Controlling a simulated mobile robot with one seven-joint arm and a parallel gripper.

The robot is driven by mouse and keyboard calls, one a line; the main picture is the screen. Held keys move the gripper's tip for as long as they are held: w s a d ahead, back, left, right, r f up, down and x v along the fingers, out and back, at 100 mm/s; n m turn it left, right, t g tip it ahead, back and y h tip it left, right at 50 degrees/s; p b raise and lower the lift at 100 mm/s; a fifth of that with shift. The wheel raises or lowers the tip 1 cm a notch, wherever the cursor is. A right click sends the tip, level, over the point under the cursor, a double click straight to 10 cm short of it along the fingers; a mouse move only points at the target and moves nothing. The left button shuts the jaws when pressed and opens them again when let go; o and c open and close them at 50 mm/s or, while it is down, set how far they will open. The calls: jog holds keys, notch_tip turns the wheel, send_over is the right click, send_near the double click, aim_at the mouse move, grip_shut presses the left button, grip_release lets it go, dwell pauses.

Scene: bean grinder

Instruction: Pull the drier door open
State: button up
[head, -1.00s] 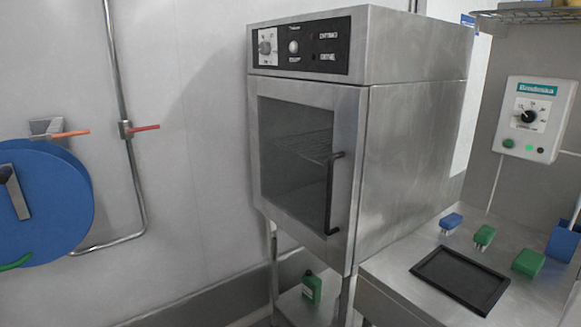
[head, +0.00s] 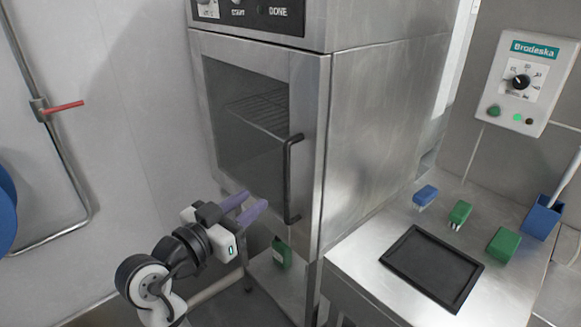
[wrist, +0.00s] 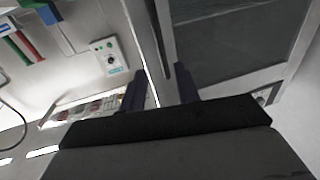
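The drier (head: 375,120) is a steel cabinet. Its door (head: 307,150) has a dark glass window and looks shut. A black vertical bar handle (head: 288,180) sits on the door's right side. My gripper (head: 254,200) is in front of the lower part of the door, left of the handle's lower end and apart from it in the head view. Its two purple fingers are spread with nothing held. In the wrist view the fingers (wrist: 158,78) are parted, and the door's glass (wrist: 235,35) is on the right. I cannot clearly make out the handle there.
A steel table (head: 470,270) at right bears a black tray (head: 432,268), a blue brush (head: 424,196) and green brushes. A green bottle (head: 282,253) stands under the drier. A control box (head: 523,82) hangs on the wall. A pipe with a red lever (head: 63,107) is at left.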

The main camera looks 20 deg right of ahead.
aim_at(284, 176)
jog(key=p+x, duration=0.3)
jog(key=x, duration=0.9)
jog(key=shift+d+r, duration=0.1)
grip_shut()
